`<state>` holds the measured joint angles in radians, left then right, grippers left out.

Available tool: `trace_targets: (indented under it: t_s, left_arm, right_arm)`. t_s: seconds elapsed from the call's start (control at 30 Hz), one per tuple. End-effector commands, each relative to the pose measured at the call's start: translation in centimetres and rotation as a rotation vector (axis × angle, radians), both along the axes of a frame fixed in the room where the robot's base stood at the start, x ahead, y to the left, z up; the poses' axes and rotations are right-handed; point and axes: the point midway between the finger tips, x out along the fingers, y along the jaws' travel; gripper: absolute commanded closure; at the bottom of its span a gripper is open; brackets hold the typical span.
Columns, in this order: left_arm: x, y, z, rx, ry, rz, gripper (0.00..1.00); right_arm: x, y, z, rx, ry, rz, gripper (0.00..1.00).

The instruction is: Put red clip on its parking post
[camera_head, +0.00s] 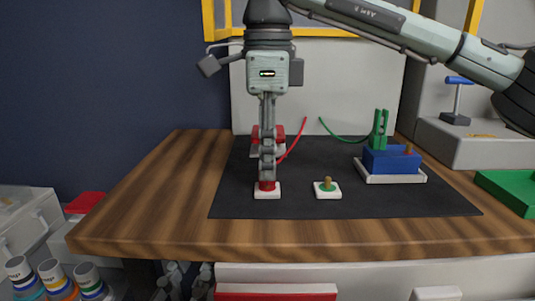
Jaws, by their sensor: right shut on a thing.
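My right gripper (267,178) points straight down, shut on the red clip, which its fingers mostly hide. Red shows at the fingertips (268,187), right at the white parking base (267,194) on the black mat. I cannot tell how much of this red is clip and how much is marking on the base. The post itself is hidden. A red cable (294,141) runs up from beside the fingers. A red box (278,131) on a pale base stands behind the gripper, partly hidden. My left gripper is not in view.
Right of the gripper, a white base with a green ring and brown peg (327,186) stands close by. A blue box (390,161) carries a green clip (380,124) with a green cable. A green tray (508,190) lies at the right. The mat's front (400,204) is clear.

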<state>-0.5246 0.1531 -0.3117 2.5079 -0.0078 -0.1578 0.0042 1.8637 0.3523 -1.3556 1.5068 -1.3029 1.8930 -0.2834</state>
Motion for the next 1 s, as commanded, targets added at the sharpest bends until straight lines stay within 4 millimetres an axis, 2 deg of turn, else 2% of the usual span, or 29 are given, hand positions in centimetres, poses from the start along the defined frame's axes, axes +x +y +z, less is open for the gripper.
trace_targets:
  t_s: [0.47,0.5,0.67,1.0]
  left_arm:
    - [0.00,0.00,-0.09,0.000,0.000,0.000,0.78]
    - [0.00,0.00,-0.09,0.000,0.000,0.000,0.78]
    - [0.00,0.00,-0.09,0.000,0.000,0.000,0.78]
    - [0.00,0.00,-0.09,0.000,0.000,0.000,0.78]
  right_arm:
    - [0.01,-0.01,-0.57,0.000,-0.001,0.000,1.00]
    - [0.01,-0.01,-0.57,0.000,-0.001,0.000,0.73]
    - [0.00,-0.01,-0.57,0.000,-0.001,0.000,0.54]
    - [0.01,0.00,-0.28,0.000,-0.001,0.000,0.54]
